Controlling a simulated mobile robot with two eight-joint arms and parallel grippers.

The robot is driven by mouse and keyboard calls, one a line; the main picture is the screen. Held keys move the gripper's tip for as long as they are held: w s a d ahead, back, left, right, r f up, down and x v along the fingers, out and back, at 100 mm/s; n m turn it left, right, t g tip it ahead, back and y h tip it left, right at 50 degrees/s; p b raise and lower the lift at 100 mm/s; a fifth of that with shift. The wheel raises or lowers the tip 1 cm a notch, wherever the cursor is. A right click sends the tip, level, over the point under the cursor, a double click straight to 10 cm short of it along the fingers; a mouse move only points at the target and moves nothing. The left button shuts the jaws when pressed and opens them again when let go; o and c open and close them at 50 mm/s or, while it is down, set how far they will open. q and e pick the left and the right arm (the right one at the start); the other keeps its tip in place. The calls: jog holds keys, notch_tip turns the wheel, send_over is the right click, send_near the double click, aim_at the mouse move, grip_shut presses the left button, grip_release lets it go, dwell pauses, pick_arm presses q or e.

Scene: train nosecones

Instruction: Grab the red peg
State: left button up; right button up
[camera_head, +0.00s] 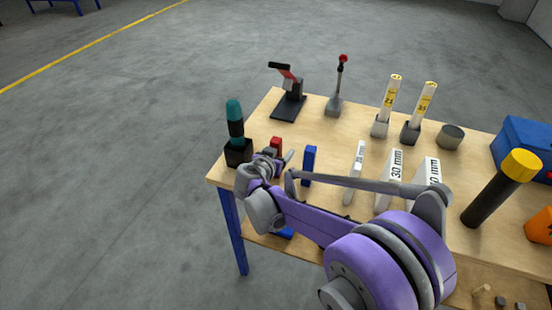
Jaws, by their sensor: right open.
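The red peg (276,143) stands on the wooden table (325,132) near its left end, and its lower part is hidden behind my gripper. My right gripper (280,158) is open, just in front of the red peg in the picture. I cannot tell whether the fingers are around the peg or only near it. A blue peg (309,160) stands to the right of the gripper. My left gripper is not in view.
A teal-handled tool in a black holder (238,154) stands close left of my gripper. White size-marked blocks (395,176) stand right. A black-and-red clamp (289,103) and a lever (335,104) stand behind. The tabletop between the back and front rows is clear.

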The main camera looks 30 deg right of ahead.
grip_shut()
dwell(0.3)
dwell(0.3)
